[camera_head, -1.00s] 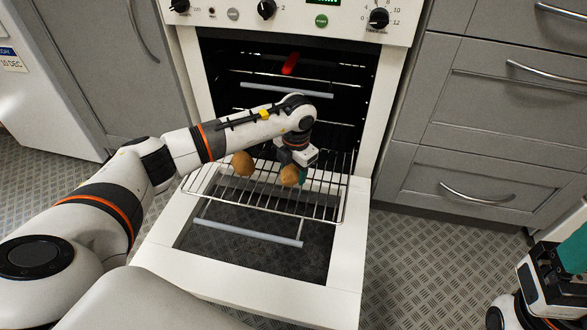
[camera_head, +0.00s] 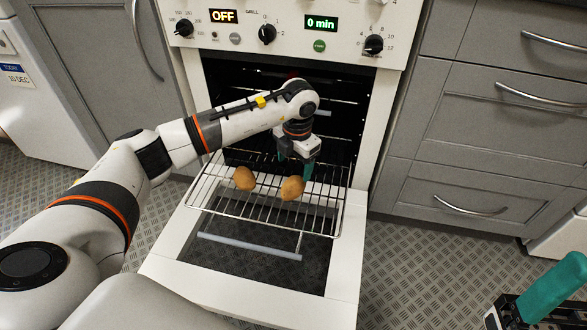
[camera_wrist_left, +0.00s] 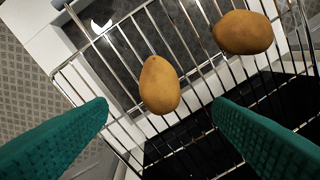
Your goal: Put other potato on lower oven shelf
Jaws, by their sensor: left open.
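Two brown potatoes lie on the pulled-out wire oven shelf (camera_head: 228,205). The left potato (camera_head: 244,178) and the right potato (camera_head: 292,188) are apart from each other. In the left wrist view one potato (camera_wrist_left: 160,85) lies between and beyond my fingers, and the other potato (camera_wrist_left: 243,32) is at the upper right. My left gripper (camera_head: 295,172) is open and empty, just behind and above the right potato, with its green fingers apart. My right gripper (camera_head: 545,295) shows partly at the lower right edge; its finger opening is not clear.
The oven door (camera_head: 255,285) is folded down below the shelf, with the oven cavity dark behind my left arm. Grey drawers (camera_head: 480,130) stand to the right and a grey cupboard to the left. The patterned floor (camera_head: 420,265) is clear right of the door.

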